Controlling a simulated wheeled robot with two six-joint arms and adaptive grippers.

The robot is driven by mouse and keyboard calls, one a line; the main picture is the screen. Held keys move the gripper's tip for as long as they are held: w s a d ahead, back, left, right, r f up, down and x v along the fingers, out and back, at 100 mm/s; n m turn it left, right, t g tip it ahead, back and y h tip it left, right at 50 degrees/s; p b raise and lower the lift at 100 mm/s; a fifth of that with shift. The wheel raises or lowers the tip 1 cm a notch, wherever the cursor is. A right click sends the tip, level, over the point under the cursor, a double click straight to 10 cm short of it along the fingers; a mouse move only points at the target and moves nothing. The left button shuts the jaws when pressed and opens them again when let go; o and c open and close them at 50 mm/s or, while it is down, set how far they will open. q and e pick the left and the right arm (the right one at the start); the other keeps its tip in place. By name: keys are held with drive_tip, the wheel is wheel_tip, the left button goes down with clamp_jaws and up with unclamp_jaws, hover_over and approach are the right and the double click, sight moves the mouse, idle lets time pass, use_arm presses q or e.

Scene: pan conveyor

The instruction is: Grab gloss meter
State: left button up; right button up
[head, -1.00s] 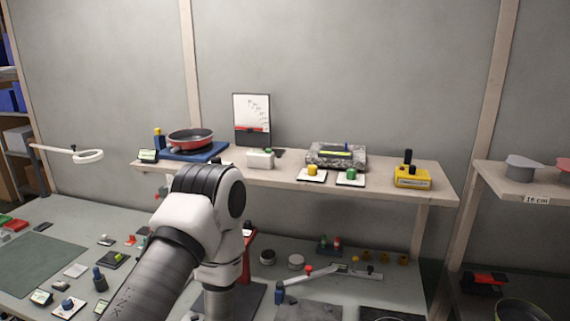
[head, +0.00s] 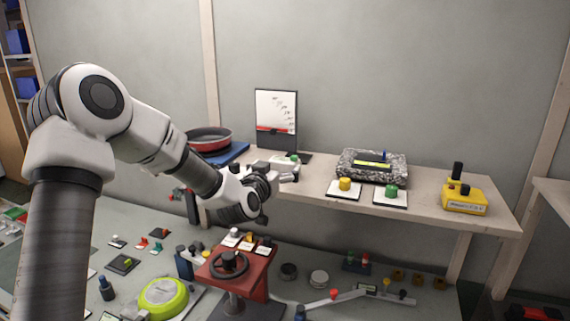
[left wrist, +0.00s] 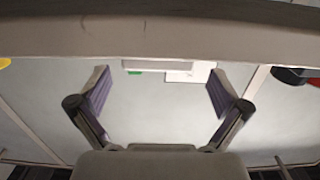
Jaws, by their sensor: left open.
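A small white device with a green top (head: 294,158), which looks like the gloss meter, stands on the shelf in front of the upright board. My left gripper (head: 287,174) is in front of it and covers much of it in the head view. In the left wrist view the left gripper (left wrist: 159,88) is open and empty, its two purple-padded fingers spread wide. The white device (left wrist: 158,65) with a green spot shows beyond the fingertips, roughly between them and apart from them. My right gripper is not in view.
The shelf (head: 320,195) holds a red pan (head: 210,138) on the left. A speckled block (head: 373,166), yellow and green buttons and a yellow device (head: 464,199) stand to the right. Below the arm, a red stand with a handwheel (head: 230,264) rises from the cluttered bench.

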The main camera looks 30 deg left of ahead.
sight(281, 165)
use_arm(q)
drive_tip(key=shift+w+d+r+p, duration=0.1)
drive_tip(key=shift+w+r+p, duration=0.1)
drive_tip(key=shift+w+p, duration=0.9)
drive_tip(key=shift+w+a+f, duration=0.25)
drive_tip(key=shift+w+a, duration=0.1)
drive_tip(key=shift+w, duration=0.25)
drive_tip(key=shift+w+a+f, duration=0.25)
drive_tip(key=shift+w+a, duration=0.05)
drive_tip(key=shift+w, duration=0.25)
drive_tip(key=shift+w+a+f, duration=0.1)
drive_tip(key=shift+w+f, duration=0.1)
drive_tip(key=shift+s+d+r, duration=0.25)
drive_tip(key=shift+d, duration=0.05)
drive_tip(key=c, duration=1)
drive_tip(key=shift+c, duration=1.2)
drive_tip(key=shift+w+a, duration=0.1)
